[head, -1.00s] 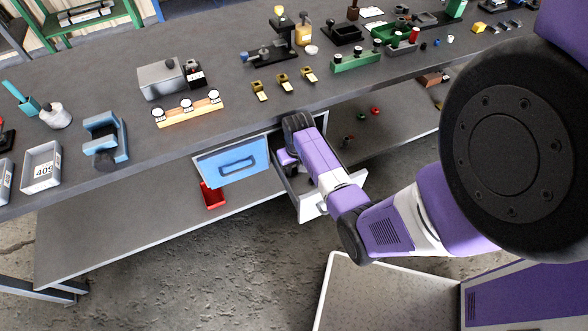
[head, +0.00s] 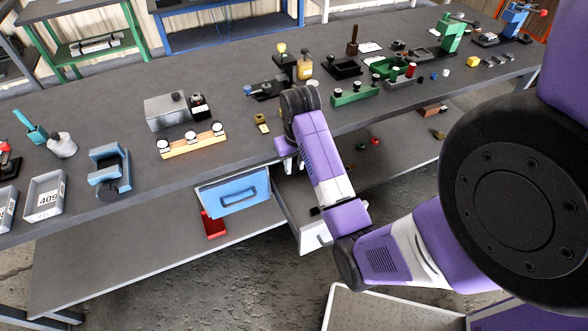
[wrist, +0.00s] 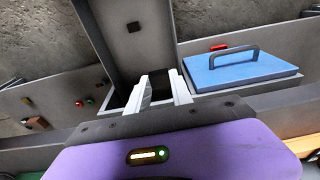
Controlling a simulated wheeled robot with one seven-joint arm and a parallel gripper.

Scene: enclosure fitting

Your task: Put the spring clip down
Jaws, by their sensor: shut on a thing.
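My gripper (wrist: 160,82) shows in the wrist view as two pale fingers with a gap between them, over the open grey drawer (wrist: 125,45). It is shut on the spring clip, but I cannot make the clip out between the fingertips. In the head view my arm comes in from the right and its wrist stands at the bench's front edge, above the open drawer (head: 313,235). A small brass-coloured piece (head: 262,124) lies on the bench just left of my wrist.
A blue drawer front with a handle (head: 233,194) is left of the open drawer; it also shows in the wrist view (wrist: 240,68). A red bin (head: 214,225) sits on the lower shelf. An orange rack (head: 192,142) and a green block (head: 354,95) stand on the bench.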

